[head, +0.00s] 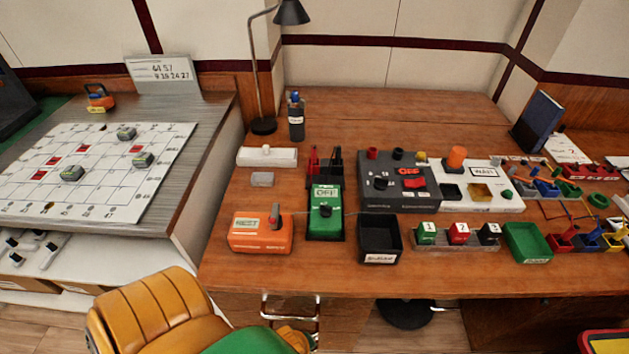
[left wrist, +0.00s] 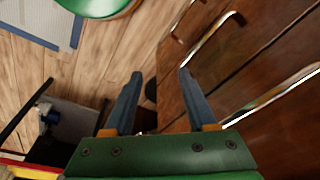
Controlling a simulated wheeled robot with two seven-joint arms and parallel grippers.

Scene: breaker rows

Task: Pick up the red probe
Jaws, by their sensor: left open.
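The red probe (head: 313,162) stands upright in a dark holder (head: 325,173) on the wooden desk, behind the green meter marked OFF (head: 325,212). A black probe (head: 337,160) stands beside it on the right. My left gripper (left wrist: 160,73) is open and empty in the left wrist view. Its fingers are spread over the floor and the desk's drawer fronts, away from the probe. In the head view only parts of my left arm show at the bottom left, below the desk edge. My right gripper is not in view.
An orange tester (head: 260,234) stands left of the meter, a grey panel (head: 391,182) and black tray (head: 379,240) right of it. A white block (head: 267,156), bottle (head: 296,116) and lamp (head: 263,125) stand behind left. The desk's back middle is clear.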

